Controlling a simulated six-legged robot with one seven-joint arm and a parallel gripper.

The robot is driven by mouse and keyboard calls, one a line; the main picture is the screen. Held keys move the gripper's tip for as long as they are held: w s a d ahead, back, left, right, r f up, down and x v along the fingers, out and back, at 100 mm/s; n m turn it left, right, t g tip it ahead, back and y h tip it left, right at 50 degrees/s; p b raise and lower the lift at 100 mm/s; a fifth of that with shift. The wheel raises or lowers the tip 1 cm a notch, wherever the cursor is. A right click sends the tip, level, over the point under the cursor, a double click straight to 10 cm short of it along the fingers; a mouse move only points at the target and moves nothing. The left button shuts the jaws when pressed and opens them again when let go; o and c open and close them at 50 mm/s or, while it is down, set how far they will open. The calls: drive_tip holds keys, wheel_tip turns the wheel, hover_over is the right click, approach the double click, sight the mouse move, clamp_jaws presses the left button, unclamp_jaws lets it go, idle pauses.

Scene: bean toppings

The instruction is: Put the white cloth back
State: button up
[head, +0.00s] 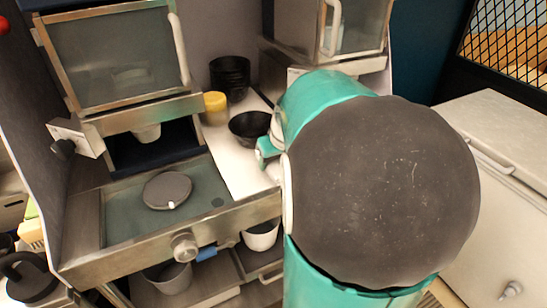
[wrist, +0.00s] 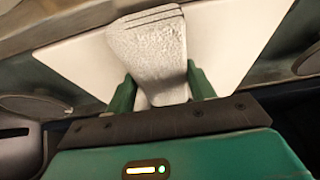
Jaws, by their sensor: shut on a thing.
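The white cloth (wrist: 150,48) fills the upper middle of the wrist view, a textured white piece standing out between two green fingers. My gripper (wrist: 161,88) is shut on it, with one finger at each side. Behind the cloth lies a smooth white surface (wrist: 235,35); I cannot tell whether the cloth touches it. In the head view my gripper (head: 268,153) shows only in part at the edge of the white counter strip (head: 232,150). My large dark and teal arm covers the rest, and the cloth cannot be made out clearly there.
A black bowl (head: 250,126), a yellow-lidded container (head: 215,107) and stacked black bowls (head: 230,76) stand on the strip. To its left is a metal machine with a round grey disc (head: 167,190). White containers (head: 262,235) sit below. A pale chest (head: 500,150) stands at right.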

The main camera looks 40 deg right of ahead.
drive_tip(key=shift+w+f, duration=0.15)
drive_tip(key=shift+f, duration=0.05)
drive_tip(key=o, duration=0.9)
drive_tip(key=shift+o, duration=0.8)
drive_tip(key=shift+s+r, duration=0.1)
drive_tip(key=shift+s, duration=0.25)
drive_tip(key=shift+w, duration=0.25)
drive_tip(key=v, duration=1.2)
drive_tip(key=s+a+f+n, duration=0.1)
drive_tip(key=s+a+f, duration=0.1)
drive_tip(key=a, duration=1)
drive_tip(key=s+a+f+n+t+y, duration=0.1)
drive_tip(key=s+a, duration=0.3)
drive_tip(key=a, duration=0.9)
drive_tip(key=shift+a+f+n, duration=0.35)
drive_tip(key=shift+f+n, duration=0.15)
drive_tip(key=shift+n, duration=0.1)
